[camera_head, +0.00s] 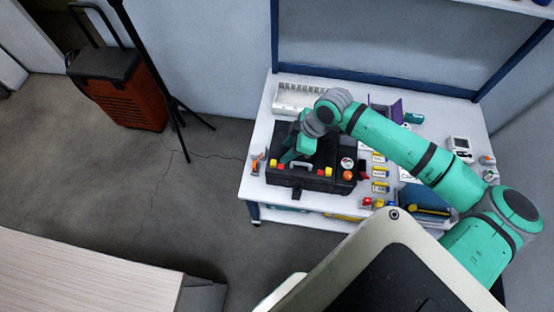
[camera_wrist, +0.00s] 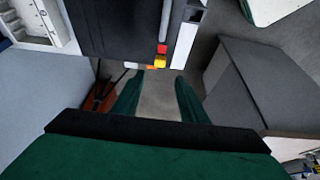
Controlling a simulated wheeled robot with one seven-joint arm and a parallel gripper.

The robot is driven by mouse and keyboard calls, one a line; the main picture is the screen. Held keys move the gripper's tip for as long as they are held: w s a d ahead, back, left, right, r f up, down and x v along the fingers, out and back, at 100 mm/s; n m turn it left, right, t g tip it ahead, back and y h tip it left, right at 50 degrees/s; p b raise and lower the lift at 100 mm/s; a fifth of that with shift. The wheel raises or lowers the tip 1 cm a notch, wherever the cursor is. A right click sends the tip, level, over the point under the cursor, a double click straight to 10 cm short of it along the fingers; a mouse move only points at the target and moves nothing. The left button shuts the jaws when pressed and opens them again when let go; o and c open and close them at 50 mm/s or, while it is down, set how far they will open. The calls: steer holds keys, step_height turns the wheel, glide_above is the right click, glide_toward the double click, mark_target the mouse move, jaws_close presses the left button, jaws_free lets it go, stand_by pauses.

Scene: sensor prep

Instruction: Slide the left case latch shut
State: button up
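The black case (camera_head: 312,180) lies on the white table in the head view; its dark body also fills the top of the wrist view (camera_wrist: 115,30). The left latch (camera_head: 277,165), yellow and red, sits on its front edge left of the grey handle. It shows in the wrist view (camera_wrist: 161,55), just beyond and between my fingertips. My gripper (camera_head: 288,157) is over the left part of the case, close to the latch. In the wrist view my gripper (camera_wrist: 156,80) has its fingers apart with nothing between them. I cannot tell whether they touch the case.
The right latch (camera_head: 324,172) is red and yellow. A white rack (camera_head: 297,97) stands behind the case. Small labelled boxes (camera_head: 380,172) and a blue pouch (camera_head: 425,197) lie to its right. An orange item (camera_head: 255,166) is at the table's left edge. Open floor lies left of the table.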

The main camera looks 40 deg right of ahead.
mark_target(274, 162)
steer(key=x, duration=1)
steer(key=shift+w+f, duration=0.1)
steer(key=shift+f, duration=0.1)
steer(key=shift+c, duration=0.6)
jaws_close()
